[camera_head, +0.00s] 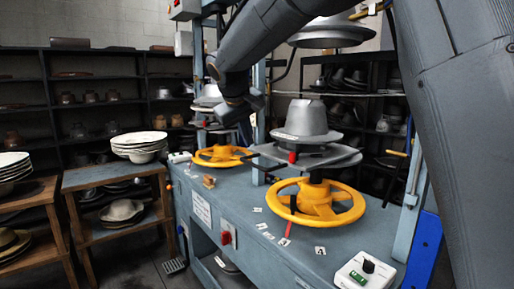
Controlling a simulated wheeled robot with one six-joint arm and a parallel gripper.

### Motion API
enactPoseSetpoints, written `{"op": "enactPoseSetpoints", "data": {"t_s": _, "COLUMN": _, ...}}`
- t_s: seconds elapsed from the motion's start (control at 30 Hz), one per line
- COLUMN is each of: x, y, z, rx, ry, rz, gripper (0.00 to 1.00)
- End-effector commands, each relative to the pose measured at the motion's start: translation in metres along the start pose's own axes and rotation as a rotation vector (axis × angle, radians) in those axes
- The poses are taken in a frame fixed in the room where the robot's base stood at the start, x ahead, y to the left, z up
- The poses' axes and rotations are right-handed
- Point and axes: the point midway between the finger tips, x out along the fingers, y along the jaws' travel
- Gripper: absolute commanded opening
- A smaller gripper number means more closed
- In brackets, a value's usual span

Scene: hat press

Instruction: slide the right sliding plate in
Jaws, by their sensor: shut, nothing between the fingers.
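The right sliding plate (335,157) is a flat grey plate above the right yellow wheel (345,207). It carries a grey hat-shaped mould (305,122) and has a small red part at its front edge. My gripper (238,117) is dark and shut with nothing in it. It hangs to the left of the right plate in the picture, apart from it, and partly covers the left press station. The fingertips are small and dark, so their detail is hard to see.
A second yellow wheel (222,156) stands at the left station. A grey upper press head (330,34) hangs over the right station. A white control box (363,272) sits at the bench's front right. Blue-grey posts (259,135) rise from the bench (235,195).

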Motion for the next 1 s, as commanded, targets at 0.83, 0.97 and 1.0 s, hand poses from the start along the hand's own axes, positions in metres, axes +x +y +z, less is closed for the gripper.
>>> {"op": "enactPoseSetpoints", "data": {"t_s": 0.83, "x": 0.112, "y": 0.032, "z": 0.001, "rx": 0.001, "ry": -0.002, "rz": -0.001, "gripper": 0.0}}
{"op": "enactPoseSetpoints", "data": {"t_s": 0.97, "x": 0.115, "y": 0.035, "z": 0.001, "rx": 0.0, "ry": -0.002, "rz": -0.001, "gripper": 0.0}}
{"op": "enactPoseSetpoints", "data": {"t_s": 1.0, "x": 0.115, "y": 0.035, "z": 0.001, "rx": 0.0, "ry": -0.001, "rz": -0.001, "gripper": 0.0}}
